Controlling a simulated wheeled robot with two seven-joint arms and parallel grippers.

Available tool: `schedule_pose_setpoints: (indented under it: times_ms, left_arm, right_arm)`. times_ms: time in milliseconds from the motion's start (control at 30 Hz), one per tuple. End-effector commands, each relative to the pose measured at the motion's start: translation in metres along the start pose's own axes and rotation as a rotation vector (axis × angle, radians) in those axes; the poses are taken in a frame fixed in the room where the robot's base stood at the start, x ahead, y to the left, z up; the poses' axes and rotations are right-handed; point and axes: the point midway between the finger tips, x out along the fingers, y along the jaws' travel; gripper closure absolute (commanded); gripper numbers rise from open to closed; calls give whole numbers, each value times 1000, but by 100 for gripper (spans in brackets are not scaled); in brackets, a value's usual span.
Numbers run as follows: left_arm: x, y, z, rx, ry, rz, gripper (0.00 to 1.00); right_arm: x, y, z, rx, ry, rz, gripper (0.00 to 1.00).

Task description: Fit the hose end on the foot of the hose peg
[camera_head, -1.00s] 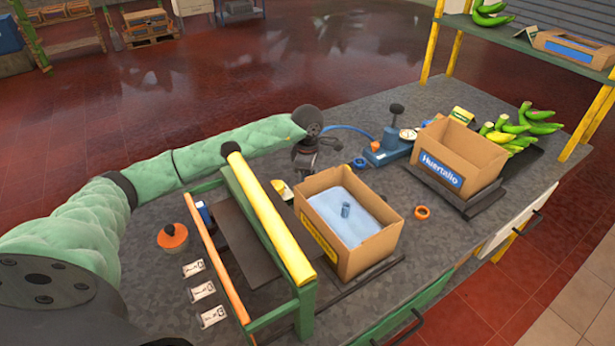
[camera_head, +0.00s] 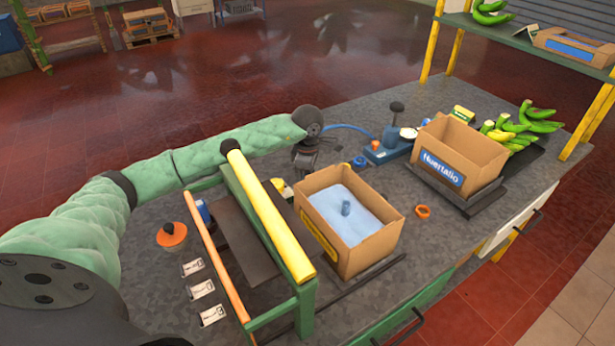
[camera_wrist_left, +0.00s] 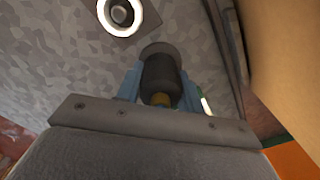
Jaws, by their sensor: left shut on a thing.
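My left gripper (camera_head: 304,160) is at the far side of the bench, just behind the box with the blue lining. In the left wrist view its jaws (camera_wrist_left: 160,90) are shut on a dark cylinder with a brass-coloured end (camera_wrist_left: 160,78), which looks like the hose end. A blue hose (camera_head: 350,128) runs from near this gripper to the right, toward a blue device with a black knob (camera_head: 383,150). A white ring with a dark centre (camera_wrist_left: 121,30) on a dark plate shows ahead of the held piece; I cannot tell whether it is the hose peg's foot. My right gripper is out of view.
An open carton (camera_head: 385,245) with blue lining stands close in front of the gripper. A green frame with a yellow roller (camera_head: 270,215) stands left of it. Another carton (camera_head: 490,165) and green bananas (camera_head: 535,120) are at right. An orange ring (camera_head: 422,211) lies between the cartons.

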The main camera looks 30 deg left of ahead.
Motion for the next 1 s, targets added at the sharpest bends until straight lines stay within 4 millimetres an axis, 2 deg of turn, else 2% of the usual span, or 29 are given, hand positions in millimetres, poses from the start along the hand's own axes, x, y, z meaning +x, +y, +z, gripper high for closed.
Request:
schedule_pose_setpoints:
  times_ms: [833,867,967,1000]
  left_arm:
    - [5,0,0,0,0,0,96]
    - [5,0,0,0,0,0,57]
    - [5,0,0,0,0,0,37]
    - [5,0,0,0,0,0,37]
  right_arm:
    - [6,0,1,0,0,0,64]
    - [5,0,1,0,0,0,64]
    - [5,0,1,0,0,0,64]
    - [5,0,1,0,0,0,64]
